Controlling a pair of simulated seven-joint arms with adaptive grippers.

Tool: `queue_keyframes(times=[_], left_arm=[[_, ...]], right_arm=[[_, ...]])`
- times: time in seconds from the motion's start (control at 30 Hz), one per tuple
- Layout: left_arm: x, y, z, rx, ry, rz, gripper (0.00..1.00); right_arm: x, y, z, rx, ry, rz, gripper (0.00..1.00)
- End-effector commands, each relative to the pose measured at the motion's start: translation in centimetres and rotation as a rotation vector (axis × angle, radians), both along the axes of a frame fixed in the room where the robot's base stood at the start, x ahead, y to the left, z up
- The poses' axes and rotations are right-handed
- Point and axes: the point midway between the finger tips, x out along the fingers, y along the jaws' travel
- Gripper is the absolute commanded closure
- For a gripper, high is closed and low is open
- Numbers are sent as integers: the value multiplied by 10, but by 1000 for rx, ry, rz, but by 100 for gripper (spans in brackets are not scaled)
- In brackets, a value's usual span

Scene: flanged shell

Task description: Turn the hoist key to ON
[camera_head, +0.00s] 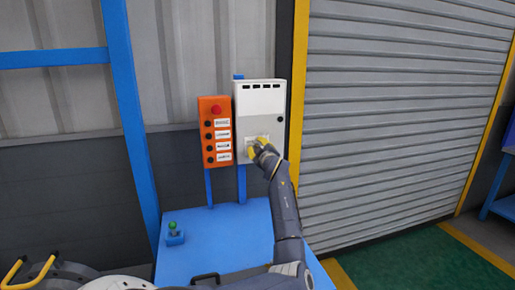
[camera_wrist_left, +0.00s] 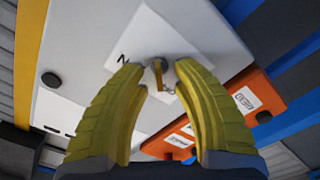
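The white hoist control box (camera_head: 258,101) hangs upright on a post, and its pale label plate (camera_head: 243,156) is partly behind my left gripper (camera_head: 258,148). In the left wrist view the plate (camera_wrist_left: 165,35) carries a small brass-coloured key (camera_wrist_left: 159,75) and a partly hidden label showing an "N". My left gripper, also in the left wrist view (camera_wrist_left: 160,80), is open, with one yellow finger on each side of the key. I see gaps beside the key and no clear contact. In the head view the key is hidden.
An orange box (camera_head: 215,130) with a red button and several labelled dark buttons hangs close left of the white box. A blue table (camera_head: 220,235) stands below, with a small green-topped switch (camera_head: 174,232) on it. A roller shutter (camera_head: 400,120) is at the right.

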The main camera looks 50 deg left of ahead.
Motion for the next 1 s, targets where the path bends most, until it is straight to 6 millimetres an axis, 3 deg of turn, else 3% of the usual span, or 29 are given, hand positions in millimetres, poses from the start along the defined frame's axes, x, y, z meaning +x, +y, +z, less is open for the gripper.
queue_keyframes(times=[0.03, 0.3, 0.73, 1.0], left_arm=[[0, 0, 0, 0, 0, 0, 69], [0, 0, 0, 0, 0, 0, 100], [0, 0, 0, 6, 15, 0, 100], [1, 0, 1, 62, 140, 0, 100]], right_arm=[[0, 1, 0, 1, 0, 0, 56], [0, 4, 0, 4, 0, -1, 56], [-1, 2, 0, 2, 1, -1, 56], [-1, -1, 0, -1, 1, 0, 56]])
